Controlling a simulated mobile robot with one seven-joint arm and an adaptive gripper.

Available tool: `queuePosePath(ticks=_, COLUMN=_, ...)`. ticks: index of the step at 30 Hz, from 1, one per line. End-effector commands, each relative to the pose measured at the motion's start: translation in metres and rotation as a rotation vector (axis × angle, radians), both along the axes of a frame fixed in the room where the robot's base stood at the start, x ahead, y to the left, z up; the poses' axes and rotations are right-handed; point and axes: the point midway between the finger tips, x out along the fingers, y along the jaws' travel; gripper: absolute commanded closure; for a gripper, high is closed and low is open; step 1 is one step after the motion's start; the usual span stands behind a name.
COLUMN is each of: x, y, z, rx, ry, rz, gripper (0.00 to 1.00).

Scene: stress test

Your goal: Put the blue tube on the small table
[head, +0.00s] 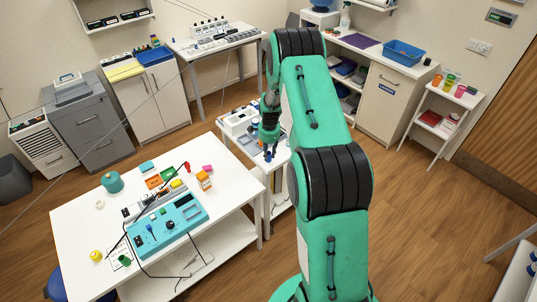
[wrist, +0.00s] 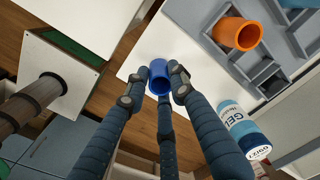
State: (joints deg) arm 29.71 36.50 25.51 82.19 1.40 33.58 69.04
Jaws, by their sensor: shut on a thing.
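My gripper (wrist: 158,84) is shut on the blue tube (wrist: 160,75), a short open-ended cylinder, with its dark padded fingers around it. In the head view my gripper (head: 268,133) is over the small white table (head: 279,160) behind the big white table. The blue tube (head: 268,155) shows there just below the fingers. In the wrist view the small white table's top (wrist: 140,62) lies under the tube. I cannot tell whether the tube touches it.
A large white table (head: 75,225) holds a teal device (head: 168,222) and small items. A white shelf stand (head: 441,104) holds coloured cups.

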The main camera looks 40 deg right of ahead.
Motion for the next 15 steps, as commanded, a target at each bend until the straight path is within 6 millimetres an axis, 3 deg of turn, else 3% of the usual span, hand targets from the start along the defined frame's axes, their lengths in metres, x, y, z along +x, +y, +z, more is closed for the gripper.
queuePosePath(ticks=2, x=-0.0001, y=0.0, z=-0.0028, rx=0.0, ry=0.0, rz=0.0, gripper=0.94)
queuePosePath(ticks=3, x=-0.0001, y=0.0, z=-0.0031, rx=0.0, ry=0.0, rz=0.0, gripper=0.74)
queuePosePath(ticks=6, x=-0.0001, y=0.0001, z=-0.0024, rx=0.0, ry=0.0, rz=0.0, gripper=0.57)
queuePosePath(ticks=15, x=0.0, y=0.0, z=-0.0019, rx=0.0, ry=0.0, rz=0.0, gripper=0.57)
